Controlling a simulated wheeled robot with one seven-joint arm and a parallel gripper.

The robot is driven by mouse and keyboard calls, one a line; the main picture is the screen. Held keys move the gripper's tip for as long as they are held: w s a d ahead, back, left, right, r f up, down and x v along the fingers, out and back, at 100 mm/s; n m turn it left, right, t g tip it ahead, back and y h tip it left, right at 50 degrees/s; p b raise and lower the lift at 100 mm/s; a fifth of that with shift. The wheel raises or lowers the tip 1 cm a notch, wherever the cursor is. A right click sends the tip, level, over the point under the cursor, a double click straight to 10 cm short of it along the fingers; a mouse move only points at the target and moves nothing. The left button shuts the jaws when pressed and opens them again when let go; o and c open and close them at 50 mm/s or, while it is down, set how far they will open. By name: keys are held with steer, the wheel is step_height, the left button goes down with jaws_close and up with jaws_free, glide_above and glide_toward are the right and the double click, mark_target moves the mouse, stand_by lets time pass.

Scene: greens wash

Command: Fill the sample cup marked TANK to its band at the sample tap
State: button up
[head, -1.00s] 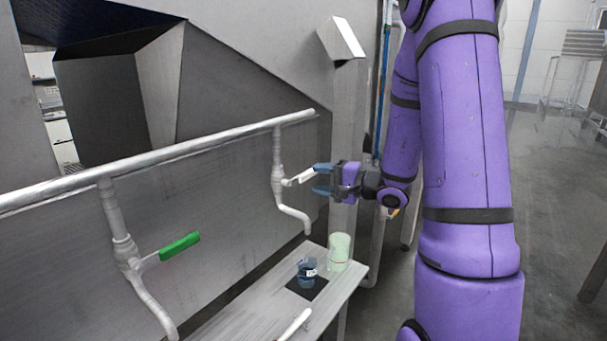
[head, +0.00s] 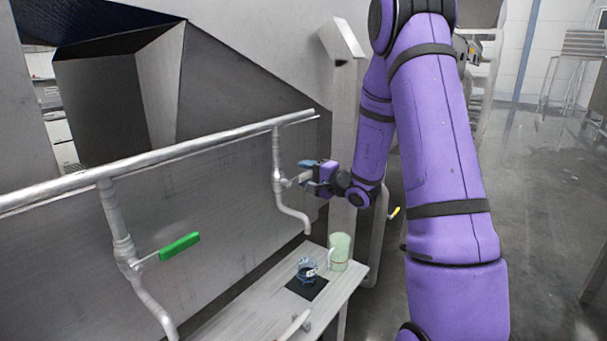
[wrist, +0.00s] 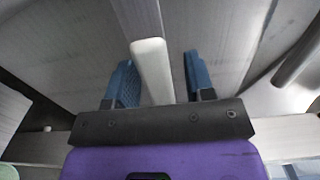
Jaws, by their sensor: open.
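The tap at the right (head: 278,180) hangs from the pipe, with a curved spout and a pale lever (head: 295,181). My gripper (head: 309,176) is at this lever. In the wrist view the white lever (wrist: 151,72) lies between my two open blue fingers, with a gap on each side. A small blue-tinted cup (head: 307,272) with a white label stands upright on a black mat (head: 307,289) on the bench, below the spout. The label is too small to read. The cup's band and any liquid level cannot be made out.
A pale green jug (head: 340,249) stands on the bench (head: 245,318) right behind the cup. A second tap with a green lever (head: 180,246) is at the left. A white and red handled thing (head: 295,324) lies at the front of the bench. The pipe (head: 150,160) runs above.

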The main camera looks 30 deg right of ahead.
steer(key=shift+w+a, duration=0.2)
steer(key=shift+w, duration=0.3)
jaws_close()
steer(key=shift+s+a+r+n, duration=0.1)
steer(key=shift+r+n, duration=0.55)
steer(key=shift+n, duration=0.25)
steer(key=shift+a+r+n, duration=0.1)
steer(key=shift+r+n, duration=0.5)
steer(key=shift+n, duration=0.3)
jaws_free()
